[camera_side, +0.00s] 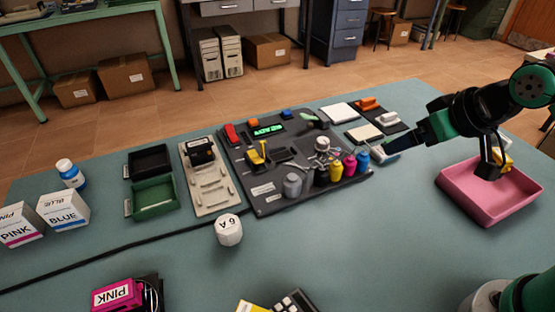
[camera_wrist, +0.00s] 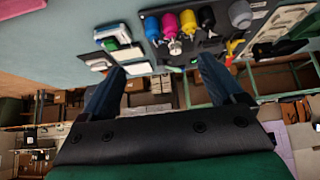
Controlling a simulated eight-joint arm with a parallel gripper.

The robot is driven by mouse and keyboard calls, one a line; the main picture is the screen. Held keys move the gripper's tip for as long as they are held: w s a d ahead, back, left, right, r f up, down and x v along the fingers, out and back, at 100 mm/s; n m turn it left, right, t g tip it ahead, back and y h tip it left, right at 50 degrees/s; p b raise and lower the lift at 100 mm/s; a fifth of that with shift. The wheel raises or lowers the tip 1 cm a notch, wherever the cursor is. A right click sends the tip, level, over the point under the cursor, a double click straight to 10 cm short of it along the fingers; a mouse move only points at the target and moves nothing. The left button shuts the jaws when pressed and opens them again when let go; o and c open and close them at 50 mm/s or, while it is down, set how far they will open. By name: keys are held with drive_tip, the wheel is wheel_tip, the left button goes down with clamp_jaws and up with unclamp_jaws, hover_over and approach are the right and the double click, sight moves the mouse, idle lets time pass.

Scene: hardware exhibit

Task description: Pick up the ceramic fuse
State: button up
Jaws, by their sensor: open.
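The ceramic fuse (camera_side: 229,230) is a short white cylinder marked "6 A". It stands on the bare teal table in front of the dark board in the side view. I cannot make it out in the wrist view. My gripper (camera_side: 396,146) is at the right end of the dark board, above the table and well to the right of the fuse. In the wrist view its two blue fingers (camera_wrist: 161,66) are spread apart with nothing between them.
The dark board (camera_side: 270,205) holds several coloured bottles and small parts. A beige strip (camera_side: 212,204), a green tray (camera_side: 153,197) and white boxes (camera_side: 64,209) stand left. A pink tray (camera_side: 460,194) lies right. A black cable (camera_side: 110,254) runs to the fuse's left.

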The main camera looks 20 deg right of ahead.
drive_tip(key=n+g+y, duration=0.6)
drive_tip(key=n+y, duration=0.5)
drive_tip(key=n, duration=0.3)
approach(229, 223)
drive_tip(key=w, duration=0.3)
drive_tip(key=a+f+n+y, duration=0.1)
drive_tip(key=n, duration=0.1)
drive_tip(key=s+a+f+n+g+y, duration=0.1)
drive_tip(key=f, duration=0.1)
drive_tip(key=shift+s+a+f+n+g, duration=0.2)
drive_tip(key=shift+a+n+g, duration=0.1)
drive_tip(key=shift+a+n, duration=0.1)
drive_tip(key=shift+s+a+f+n+g, duration=0.25)
drive_tip(key=shift+a+f+n+g, duration=0.05)
drive_tip(key=shift+a+n, duration=0.2)
drive_tip(key=shift+x, duration=2.55)
drive_tip(key=shift+r, duration=0.1)
clamp_jaws()
drive_tip(key=shift+r, duration=0.1)
